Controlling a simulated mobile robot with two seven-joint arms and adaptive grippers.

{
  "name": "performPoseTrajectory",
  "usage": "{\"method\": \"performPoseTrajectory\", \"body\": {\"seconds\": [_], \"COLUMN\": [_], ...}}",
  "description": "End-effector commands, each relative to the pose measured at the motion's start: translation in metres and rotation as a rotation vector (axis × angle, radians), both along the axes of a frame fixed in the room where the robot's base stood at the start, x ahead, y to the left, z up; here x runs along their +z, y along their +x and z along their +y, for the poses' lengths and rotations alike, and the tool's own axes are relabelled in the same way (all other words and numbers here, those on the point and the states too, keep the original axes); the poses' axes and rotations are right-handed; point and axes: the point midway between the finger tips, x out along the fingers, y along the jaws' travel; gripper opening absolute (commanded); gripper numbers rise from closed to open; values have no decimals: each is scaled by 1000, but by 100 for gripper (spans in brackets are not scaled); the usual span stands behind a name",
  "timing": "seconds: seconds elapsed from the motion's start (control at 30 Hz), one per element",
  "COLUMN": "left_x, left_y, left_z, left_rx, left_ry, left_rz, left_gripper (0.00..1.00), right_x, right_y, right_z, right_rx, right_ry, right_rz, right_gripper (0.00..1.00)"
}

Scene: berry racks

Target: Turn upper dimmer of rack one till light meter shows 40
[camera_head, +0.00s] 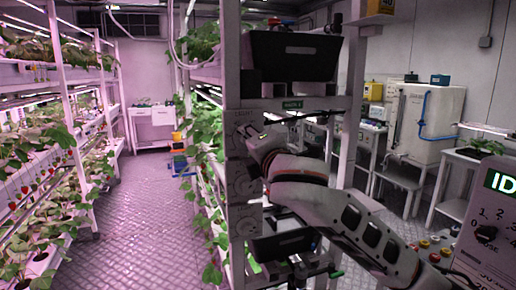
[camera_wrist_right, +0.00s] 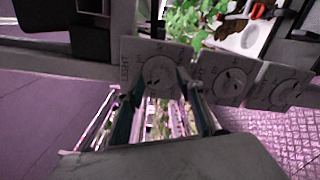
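The rack post in the middle of the head view carries a column of pale dial panels. The upper dimmer, marked LIGHT, is largely hidden there by my right gripper (camera_head: 262,136), which reaches its front from the lower right. In the right wrist view the upper dimmer's round dial (camera_wrist_right: 159,76) lies ahead, between the fingertips of my right gripper (camera_wrist_right: 160,92). The fingers stand apart, one each side of the dial; I cannot tell whether they touch it. No light meter reading is legible. My left gripper is not in view.
Lower dials (camera_head: 240,181) sit below on the same post; they also show in the right wrist view (camera_wrist_right: 233,83). Plant racks (camera_head: 72,100) line the left aisle, whose floor (camera_head: 130,200) is clear.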

Motion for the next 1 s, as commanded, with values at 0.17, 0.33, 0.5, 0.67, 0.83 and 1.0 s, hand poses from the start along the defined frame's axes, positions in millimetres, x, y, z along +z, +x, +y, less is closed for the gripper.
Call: {"method": "performPoseTrajectory", "body": {"seconds": [0.17,0.33,0.5,0.67,0.83,1.0], "left_x": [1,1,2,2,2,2], "left_y": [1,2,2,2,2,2], "left_z": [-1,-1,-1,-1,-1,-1], "left_rx": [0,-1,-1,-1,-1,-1], "left_ry": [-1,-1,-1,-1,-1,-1], "left_rz": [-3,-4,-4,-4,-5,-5], "left_gripper": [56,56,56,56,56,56], "right_x": [0,0,1,1,1,1], "right_y": [-29,-63,-90,-104,-107,-107], "right_z": [-8,-18,-25,-30,-32,-31], "right_rx": [3,3,3,2,0,0], "right_ry": [3,2,2,1,1,1], "right_rz": [-1,0,-1,1,0,0], "right_gripper": [37,37,37,37,37,37]}}
